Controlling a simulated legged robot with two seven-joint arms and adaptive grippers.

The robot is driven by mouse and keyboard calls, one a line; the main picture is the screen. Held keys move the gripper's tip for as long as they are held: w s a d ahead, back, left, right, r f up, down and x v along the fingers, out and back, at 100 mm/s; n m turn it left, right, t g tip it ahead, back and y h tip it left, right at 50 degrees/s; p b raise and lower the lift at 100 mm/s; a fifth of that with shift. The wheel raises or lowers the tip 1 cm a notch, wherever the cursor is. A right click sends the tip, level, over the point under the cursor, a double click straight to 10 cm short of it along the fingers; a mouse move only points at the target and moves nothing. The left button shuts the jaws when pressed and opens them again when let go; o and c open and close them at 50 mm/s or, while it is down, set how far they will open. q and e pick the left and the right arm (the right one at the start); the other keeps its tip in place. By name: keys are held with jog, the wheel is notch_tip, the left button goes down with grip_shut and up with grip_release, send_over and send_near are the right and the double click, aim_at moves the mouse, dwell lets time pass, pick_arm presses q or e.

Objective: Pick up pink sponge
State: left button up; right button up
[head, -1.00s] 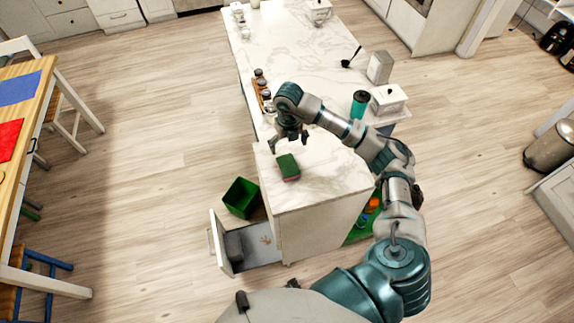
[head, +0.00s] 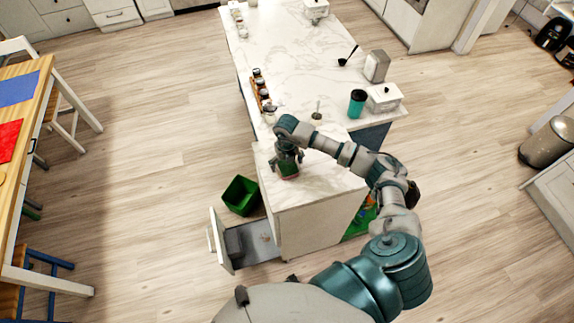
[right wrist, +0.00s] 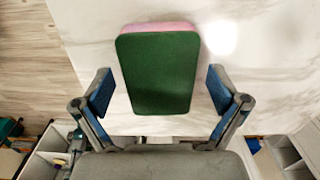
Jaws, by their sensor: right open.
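The pink sponge (head: 289,174) lies on the near end of the white marble counter, partly hidden by my right gripper (head: 287,167) in the head view. In the right wrist view the sponge shows a green top (right wrist: 158,74) and a pink edge (right wrist: 158,28) at its far side. My right gripper (right wrist: 158,92) is open above the counter, with one blue-padded finger on each side of the sponge and a visible gap to each. My left gripper is not in view.
A drawer (head: 220,242) stands open below the counter's left side, near a green bin (head: 241,195). A spice rack (head: 262,93), a teal cup (head: 357,103) and a white box (head: 385,97) stand farther back. Bare marble lies right of the sponge.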

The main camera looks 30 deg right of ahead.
aim_at(285, 163)
jog(key=shift+a, duration=0.1)
jog(key=c, duration=0.8)
jog(key=shift+d+r, duration=0.1)
jog(key=shift+d, duration=0.1)
jog(key=shift+r, duration=0.65)
jog(key=shift+w+a+r+b, duration=0.15)
jog(key=shift+r+b, duration=0.2)
jog(key=shift+r, duration=0.2)
jog(key=shift+a+r+b, duration=0.1)
jog(key=shift+r+b, duration=0.2)
jog(key=shift+r, duration=0.2)
jog(key=w+a+r+b, duration=0.1)
jog(key=w+a+b, duration=0.2)
jog(key=w+a, duration=0.4)
jog(key=a, duration=0.7)
jog(key=shift+w+r+b, duration=0.2)
jog(key=shift+r+b, duration=0.05)
jog(key=shift+b, duration=0.05)
jog(key=shift+d, duration=0.1)
